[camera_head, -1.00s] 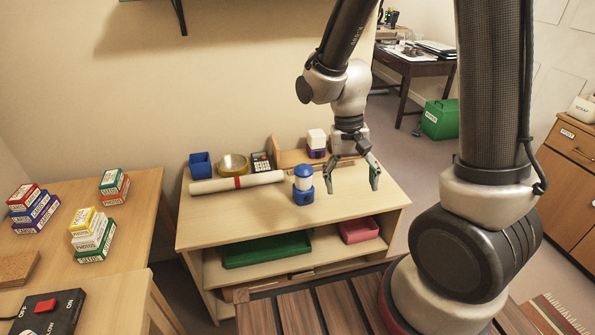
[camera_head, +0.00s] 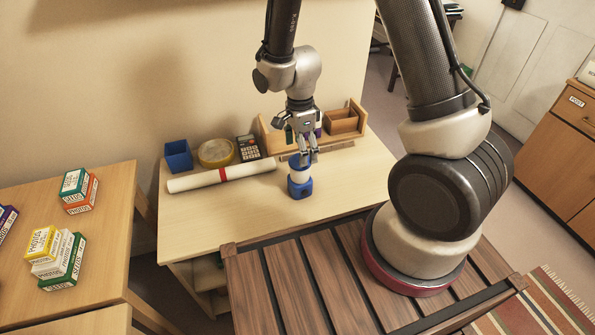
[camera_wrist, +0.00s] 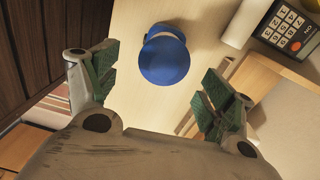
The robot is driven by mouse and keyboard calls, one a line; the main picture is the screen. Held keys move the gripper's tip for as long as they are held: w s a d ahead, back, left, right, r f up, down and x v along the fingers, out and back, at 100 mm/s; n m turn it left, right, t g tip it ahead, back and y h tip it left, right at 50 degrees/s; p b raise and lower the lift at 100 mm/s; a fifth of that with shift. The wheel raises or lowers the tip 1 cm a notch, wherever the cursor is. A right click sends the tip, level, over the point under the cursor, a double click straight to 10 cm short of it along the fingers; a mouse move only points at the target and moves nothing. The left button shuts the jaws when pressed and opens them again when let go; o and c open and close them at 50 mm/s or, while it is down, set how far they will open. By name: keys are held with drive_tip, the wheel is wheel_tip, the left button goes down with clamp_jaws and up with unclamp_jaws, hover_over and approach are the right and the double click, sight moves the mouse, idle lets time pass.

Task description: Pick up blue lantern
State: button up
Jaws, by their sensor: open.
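The blue lantern (camera_head: 300,178) stands upright on the light wooden shelf top (camera_head: 240,215), with a blue base, a pale middle and a blue cap. In the wrist view its round blue cap (camera_wrist: 165,58) shows from above, beyond and between the fingertips. My gripper (camera_head: 305,157) is right above and just behind the lantern in the head view, partly overlapping its top. In the wrist view my gripper (camera_wrist: 158,85) has its two green-padded fingers wide apart with nothing between them. I cannot tell whether a finger touches the lantern.
A rolled white paper (camera_head: 215,178) with a red band lies left of the lantern. The shelf top's front and right are clear.

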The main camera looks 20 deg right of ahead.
sight(300, 175)
drive_tip(key=shift+w+a+m, duration=0.15)
drive_tip(key=shift+w+m, duration=0.2)
drive_tip(key=shift+m, duration=0.85)
drive_tip(key=shift+f, duration=0.3)
wheel_tip(300, 175, down, 7)
drive_tip(key=shift+s+f, duration=0.1)
drive_tip(key=shift+s, duration=0.05)
drive_tip(key=c, duration=1.3)
